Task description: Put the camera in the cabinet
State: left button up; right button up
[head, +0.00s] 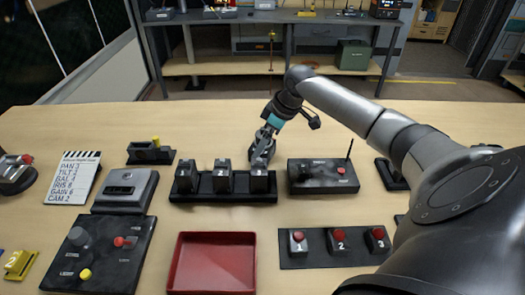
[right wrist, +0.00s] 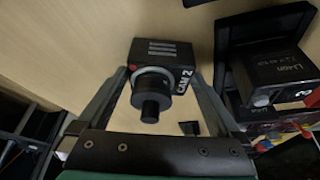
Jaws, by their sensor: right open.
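The camera (right wrist: 160,75), a small black box with a round lens, a red dot and the label CAM 2, is in the right wrist view. It sits between the two fingers of my right gripper (right wrist: 157,80), which is open around it. I cannot tell whether either finger touches it. In the head view my right gripper (head: 262,150) reaches down behind the battery dock, and I cannot make out the camera there. A light wooden cabinet (head: 434,18) stands at the back right; I cannot tell whether it is the task's cabinet. My left gripper is not in view.
The battery dock (head: 222,198) holds three black blocks in front of my right gripper. A black control box with an antenna (head: 322,176) stands right of it. A red tray (head: 215,262) and a button panel (head: 335,247) are nearer. A workbench (head: 280,17) stands behind the table.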

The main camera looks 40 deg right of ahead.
jog(key=shift+w+a+f, duration=0.15)
jog(key=shift+w+f, duration=0.1)
jog(key=shift+f, duration=0.35)
grip_shut()
jog(key=shift+r, duration=0.1)
dwell(0.3)
